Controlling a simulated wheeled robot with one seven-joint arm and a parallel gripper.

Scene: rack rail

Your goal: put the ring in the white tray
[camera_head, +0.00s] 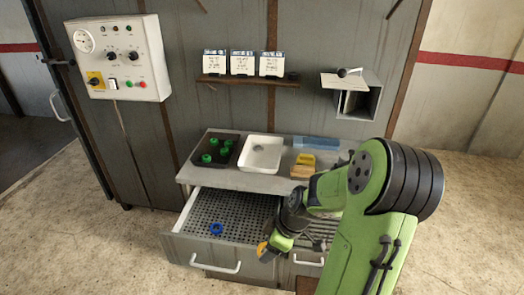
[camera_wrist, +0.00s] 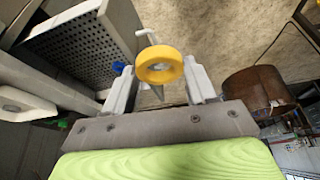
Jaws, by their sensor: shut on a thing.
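A yellow ring (camera_wrist: 160,53) sits between the fingers of my gripper (camera_wrist: 161,80) in the wrist view, and the gripper is shut on it. In the head view the yellow ring (camera_head: 262,248) shows small at the end of my gripper (camera_head: 274,243), by the open drawer's front right. The white tray (camera_head: 258,171) stands on the bench top, behind and above my gripper, and looks empty. A blue ring (camera_head: 216,228) lies in the drawer; it also shows in the wrist view (camera_wrist: 118,67).
The perforated drawer (camera_head: 203,241) is pulled out below the bench. A dark tray (camera_head: 201,166) with several green pieces is left of the white tray, and a yellow-and-wood object (camera_head: 302,166) is right. A shelf (camera_head: 247,81) and an open metal box (camera_head: 353,103) are above. A rusty container (camera_wrist: 255,92) is below.

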